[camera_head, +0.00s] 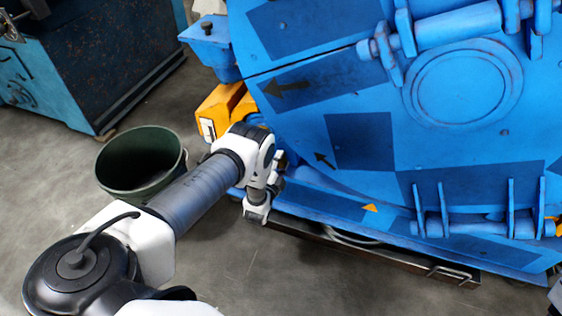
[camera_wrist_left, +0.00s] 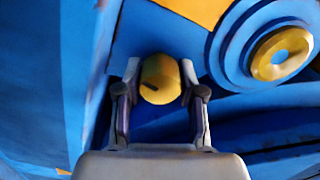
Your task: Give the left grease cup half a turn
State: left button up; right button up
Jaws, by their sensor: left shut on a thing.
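The left grease cup is a round yellow cap (camera_wrist_left: 160,72) in the middle of the wrist view, with a short dark mark slanting on its face. My left gripper (camera_wrist_left: 160,88) is shut on it, one finger on each side. In the head view my left wrist (camera_head: 258,195) is at the lower left of the blue drum machine (camera_head: 310,120). The cup and fingertips are hidden there behind my arm.
A yellow ring (camera_wrist_left: 281,54) on a round blue housing is right of the cup. A dark green bin (camera_head: 141,160) stands on the floor beside my left arm. A blue container (camera_head: 90,65) stands at the upper left.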

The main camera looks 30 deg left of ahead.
pick_arm(q)
jog(key=o, duration=1.1)
jog(key=shift+o, duration=0.2)
jog(key=shift+s, duration=0.1)
jog(key=v, duration=1.2)
